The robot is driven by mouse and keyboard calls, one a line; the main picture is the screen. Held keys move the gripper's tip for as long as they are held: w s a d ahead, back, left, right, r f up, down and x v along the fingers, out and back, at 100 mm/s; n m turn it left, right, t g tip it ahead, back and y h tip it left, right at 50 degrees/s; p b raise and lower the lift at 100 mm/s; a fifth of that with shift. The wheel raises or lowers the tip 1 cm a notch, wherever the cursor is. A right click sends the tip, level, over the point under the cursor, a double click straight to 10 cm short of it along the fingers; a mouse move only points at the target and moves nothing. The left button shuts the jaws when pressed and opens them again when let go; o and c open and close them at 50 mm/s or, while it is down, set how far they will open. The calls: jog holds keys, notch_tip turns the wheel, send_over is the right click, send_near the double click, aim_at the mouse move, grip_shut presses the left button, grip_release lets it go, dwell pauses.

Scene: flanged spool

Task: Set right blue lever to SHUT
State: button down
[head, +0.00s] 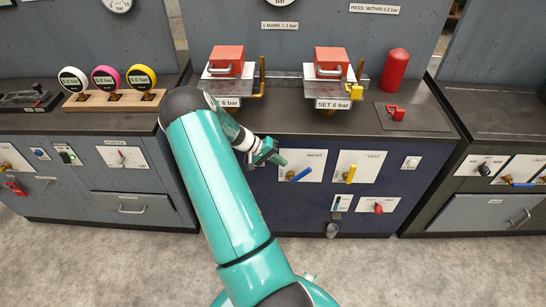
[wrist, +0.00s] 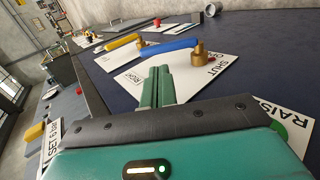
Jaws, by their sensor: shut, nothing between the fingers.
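The blue lever (head: 300,174) sits on a white plate (head: 313,156) on the dark blue cabinet front. In the head view it slants up to the right from its pivot. In the wrist view the blue lever (wrist: 168,47) extends left from a brass hub (wrist: 198,56), with the word SHUT printed on the plate near the hub. My gripper (head: 279,160) is at the plate's left side, close to the lever. In the wrist view my gripper (wrist: 160,75) has its green fingers together and empty, tips just below the lever; contact cannot be told.
A yellow lever (head: 351,174) on the VENT plate is to the right, with a red knob (head: 378,208) below. A RAISE plate (wrist: 280,125) is beside my gripper. Another blue lever (head: 520,184) is on the far-right cabinet.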

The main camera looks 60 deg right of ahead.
aim_at(304, 171)
jog(key=x, duration=0.7)
jog(key=shift+s+d+f, duration=0.1)
jog(key=shift+s+f, duration=0.1)
jog(key=shift+s, duration=0.05)
jog(key=shift+s, duration=0.15)
jog(key=shift+s+d+f+t+y, duration=0.1)
jog(key=shift+s+d+t+y, duration=0.2)
jog(key=shift+t, duration=0.2)
jog(key=shift+s+d+t+y, duration=0.15)
jog(key=shift+s+t+y, duration=0.05)
jog(key=shift+s+t, duration=0.25)
jog(key=shift+s+d+f+t+y, duration=0.2)
jog(key=shift+s+t+y, duration=0.15)
jog(key=shift+t, duration=0.25)
jog(key=shift+s+d+f+t+y, duration=0.15)
jog(key=shift+s+f+t+y, duration=0.1)
jog(key=shift+s+t, duration=0.25)
jog(key=f+t+y, duration=0.1)
jog(key=t, duration=0.1)
jog(key=s+d+f+t+y, duration=0.1)
jog(key=t, duration=0.1)
jog(key=shift+s+f, duration=0.2)
jog(key=shift+s, duration=0.05)
jog(key=shift+s+f, duration=0.25)
jog(key=shift+f, duration=0.2)
